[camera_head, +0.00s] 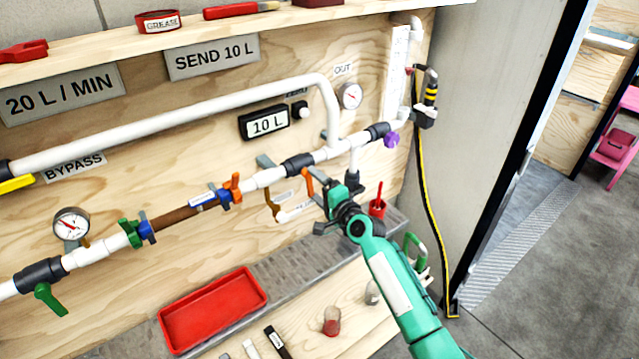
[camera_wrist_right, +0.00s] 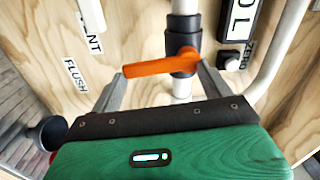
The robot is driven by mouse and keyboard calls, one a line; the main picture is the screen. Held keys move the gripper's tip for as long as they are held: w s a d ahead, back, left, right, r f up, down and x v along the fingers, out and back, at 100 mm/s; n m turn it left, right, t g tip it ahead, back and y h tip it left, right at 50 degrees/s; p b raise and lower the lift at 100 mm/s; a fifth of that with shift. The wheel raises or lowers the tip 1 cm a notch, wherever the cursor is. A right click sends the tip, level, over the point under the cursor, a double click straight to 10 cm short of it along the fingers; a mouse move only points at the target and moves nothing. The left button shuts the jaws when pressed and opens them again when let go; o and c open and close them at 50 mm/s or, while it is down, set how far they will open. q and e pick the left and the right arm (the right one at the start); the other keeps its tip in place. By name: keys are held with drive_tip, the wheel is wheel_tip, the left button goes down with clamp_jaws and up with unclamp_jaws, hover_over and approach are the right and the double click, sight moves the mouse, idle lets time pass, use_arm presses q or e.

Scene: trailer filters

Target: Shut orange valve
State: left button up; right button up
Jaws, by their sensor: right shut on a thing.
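The orange valve handle (camera_head: 308,184) hangs from a black valve body (camera_head: 298,164) on the white main pipe. In the right wrist view the orange handle (camera_wrist_right: 160,65) lies across the pipe line, between the two grey fingers. My right gripper (camera_head: 319,194) is shut on this handle, reaching in from the lower right. Its fingers also show in the wrist view (camera_wrist_right: 160,82). The fingertips are partly hidden in the head view. My left gripper is not in view.
A 10 L display (camera_head: 265,122) is above the valve. A red tray (camera_head: 213,309) and a small glass (camera_head: 332,321) are below.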

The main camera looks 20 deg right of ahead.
drive_tip(key=shift+a+m, duration=0.15)
drive_tip(key=shift+m, duration=0.45)
drive_tip(key=o, duration=1.3)
drive_tip(key=shift+f, duration=0.1)
drive_tip(key=shift+o, duration=0.2)
drive_tip(key=shift+s, duration=0.1)
drive_tip(key=b+v, duration=0.2)
drive_tip(key=v, duration=1.1)
drive_tip(key=shift+s, duration=0.35)
